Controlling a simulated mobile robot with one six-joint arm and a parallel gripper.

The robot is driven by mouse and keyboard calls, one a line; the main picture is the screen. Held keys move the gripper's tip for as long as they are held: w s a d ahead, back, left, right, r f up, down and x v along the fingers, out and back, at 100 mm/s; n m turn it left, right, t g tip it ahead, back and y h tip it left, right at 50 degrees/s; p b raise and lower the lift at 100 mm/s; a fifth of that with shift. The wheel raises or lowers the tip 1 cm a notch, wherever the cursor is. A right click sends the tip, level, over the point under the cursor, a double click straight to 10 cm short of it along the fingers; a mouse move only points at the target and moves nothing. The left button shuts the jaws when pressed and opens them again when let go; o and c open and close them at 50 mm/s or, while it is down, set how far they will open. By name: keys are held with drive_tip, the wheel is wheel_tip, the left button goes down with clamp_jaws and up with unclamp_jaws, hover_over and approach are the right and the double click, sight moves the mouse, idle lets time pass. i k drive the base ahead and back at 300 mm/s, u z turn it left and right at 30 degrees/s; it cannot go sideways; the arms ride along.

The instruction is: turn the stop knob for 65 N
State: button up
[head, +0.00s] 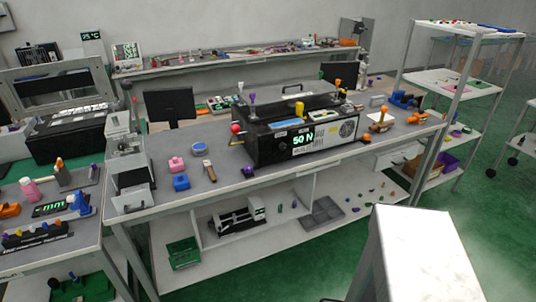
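A black bench device (268,146) stands on the middle of the grey workbench. Its front display (303,138) reads "50 N" in green. A red ball knob (236,128) is at its left end, and a purple-topped lever (252,98) rises behind it. A yellow knob (299,109) stands on the top, and an orange-topped lever (338,86) is at the right end. I cannot tell which of these is the stop knob; no knob label is legible. My gripper is not in view.
The workbench (225,190) also bears pink and blue blocks (181,182) and a wooden-handled tool (209,170). An orange fixture (381,118) stands right of the device. A shelf rack (453,90) is at the right. Green floor (485,200) is open there.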

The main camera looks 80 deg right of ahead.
sight(283, 146)
drive_tip(key=z, duration=0.9)
drive_tip(key=k, duration=0.1)
drive_tip(key=u, duration=0.6)
drive_tip(key=i, duration=0.4)
drive_tip(key=u, duration=0.95)
drive_tip(key=k, duration=0.15)
drive_tip(key=z, duration=2.3)
